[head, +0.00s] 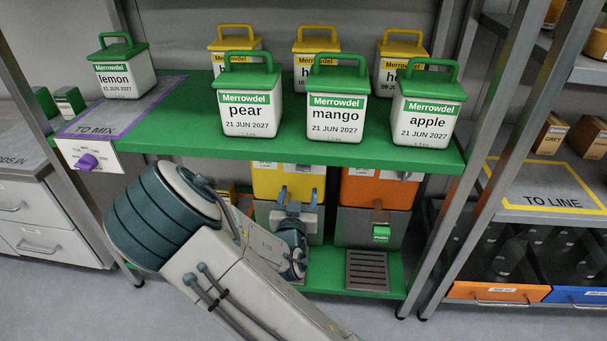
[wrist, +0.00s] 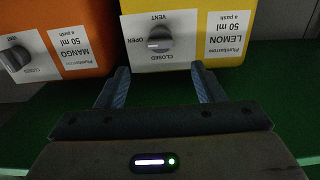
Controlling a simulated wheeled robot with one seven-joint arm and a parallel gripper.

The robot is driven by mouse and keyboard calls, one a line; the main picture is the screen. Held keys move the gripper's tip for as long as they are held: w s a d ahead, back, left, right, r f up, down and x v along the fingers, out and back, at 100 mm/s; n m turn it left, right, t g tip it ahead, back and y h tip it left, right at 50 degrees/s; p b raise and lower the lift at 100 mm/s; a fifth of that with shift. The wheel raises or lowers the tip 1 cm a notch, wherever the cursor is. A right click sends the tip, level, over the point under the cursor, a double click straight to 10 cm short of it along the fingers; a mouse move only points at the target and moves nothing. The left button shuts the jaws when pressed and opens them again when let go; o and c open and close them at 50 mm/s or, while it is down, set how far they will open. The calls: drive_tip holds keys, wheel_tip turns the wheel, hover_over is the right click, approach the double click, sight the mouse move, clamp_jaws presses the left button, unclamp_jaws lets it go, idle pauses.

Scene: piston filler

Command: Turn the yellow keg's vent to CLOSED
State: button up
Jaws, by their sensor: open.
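The yellow keg (head: 265,183) stands on the lower shelf, under the green shelf top. In the wrist view, the yellow keg (wrist: 225,50) carries a LEMON label and appears upside down. Its vent (wrist: 160,39) is a round dark grey knob. A short white mark on the knob lies on its left side, toward the printed OPEN; CLOSED is printed below. My gripper (wrist: 160,66) is open and empty. Its two fingers reach toward the keg, one on each side of the knob's line, with the knob beyond their tips. In the head view my arm partly hides the keg.
The orange keg (head: 372,190) with a MANGO label and its own vent knob (wrist: 15,58) stands close beside the yellow keg. The green shelf top (head: 190,135) above holds several lidded tubs. A drip grate (head: 366,270) lies on the green lower shelf.

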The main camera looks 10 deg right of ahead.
sight(303, 170)
drive_tip(key=b+x, duration=0.2)
drive_tip(key=x, duration=0.8)
drive_tip(key=shift+w+d, duration=0.1)
drive_tip(key=shift+w, duration=0.25)
drive_tip(key=c, duration=1)
